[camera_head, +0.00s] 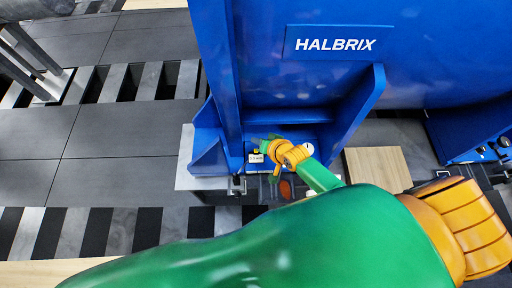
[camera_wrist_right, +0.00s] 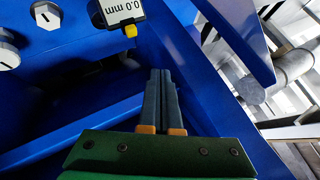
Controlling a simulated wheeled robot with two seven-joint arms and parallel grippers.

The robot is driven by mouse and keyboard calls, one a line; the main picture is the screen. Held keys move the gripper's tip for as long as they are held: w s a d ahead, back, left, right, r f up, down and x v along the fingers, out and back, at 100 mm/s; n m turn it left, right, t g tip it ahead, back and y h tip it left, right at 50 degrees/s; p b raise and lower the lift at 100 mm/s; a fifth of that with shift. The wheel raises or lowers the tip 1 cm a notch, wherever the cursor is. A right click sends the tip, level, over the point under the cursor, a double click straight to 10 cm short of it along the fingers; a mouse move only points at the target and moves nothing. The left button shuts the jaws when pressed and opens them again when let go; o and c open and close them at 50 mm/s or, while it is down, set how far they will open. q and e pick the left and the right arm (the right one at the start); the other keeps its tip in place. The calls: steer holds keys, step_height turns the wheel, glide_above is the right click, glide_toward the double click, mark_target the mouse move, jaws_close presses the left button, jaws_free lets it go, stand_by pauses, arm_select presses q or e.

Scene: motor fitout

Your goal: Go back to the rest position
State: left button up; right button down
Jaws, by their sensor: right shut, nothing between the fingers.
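My right gripper (camera_head: 262,149) is at the foot of the blue motor housing (camera_head: 310,75) marked HALBRIX, inside the recess between two blue ribs. In the right wrist view my right gripper (camera_wrist_right: 160,75) shows its two dark fingers side by side, shut with nothing between them. The gauge also shows in the head view (camera_head: 256,158) beside my gripper. My green and orange right arm crosses the lower part of the head view. My left gripper is not in view.
White bolt heads (camera_wrist_right: 47,15) sit on the blue base at the left of the wrist view. A blue rib (camera_wrist_right: 240,40) stands close on the right of the fingers. Grey floor plates (camera_head: 110,140) lie left of the motor. A wooden panel (camera_head: 378,168) lies to the right.

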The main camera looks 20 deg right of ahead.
stand_by(0.5)
steer(key=s+d+f+n+g+h+p, duration=0.1)
steer(key=s+f, duration=0.3)
steer(key=s, duration=0.7)
steer(key=s+d+f+n+g+h+p, duration=0.1)
steer(key=s+d+f+n+g+p, duration=0.1)
steer(key=s, duration=0.9)
steer(key=s+d+f+n+g+h+p, duration=0.1)
steer(key=s+d+f+n+g+p, duration=0.1)
steer(key=s+f, duration=0.4)
steer(key=s+d+n+g, duration=0.1)
steer(key=s+n+g, duration=0.1)
steer(key=s, duration=0.3)
steer(key=shift+d+f+g, duration=0.2)
steer(key=shift+f+g, duration=0.1)
steer(key=shift+f, duration=0.05)
